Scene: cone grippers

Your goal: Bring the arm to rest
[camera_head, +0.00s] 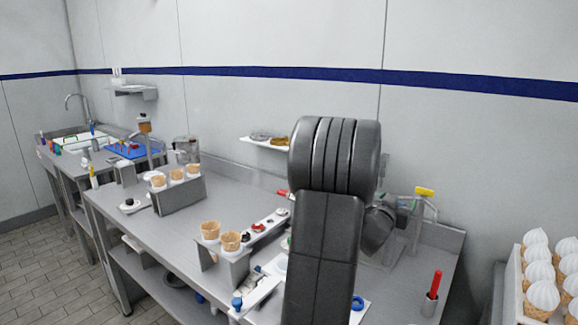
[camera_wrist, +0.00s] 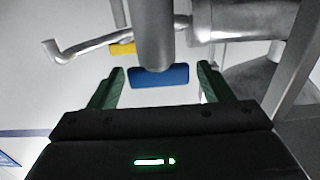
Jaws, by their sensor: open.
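My gripper (camera_wrist: 160,80) shows in the wrist view, with its two green fingers spread apart. Nothing is between the fingertips that I can see it holding. A blue block-like part (camera_wrist: 160,76) shows beyond the fingers, below a grey metal cylinder (camera_wrist: 153,35); I cannot tell how far away they are. In the head view my dark arm (camera_head: 325,240) stands raised in front of the steel counter (camera_head: 120,215), and my gripper is hidden behind it.
Two cones (camera_head: 231,240) stand in a near holder, and several more (camera_head: 176,174) in a holder farther back. A red-handled tool (camera_head: 435,285) stands in a cup at right. A box of white-topped cones (camera_head: 541,290) is at far right. A metal fixture with a yellow handle (camera_head: 424,191) rises behind my arm.

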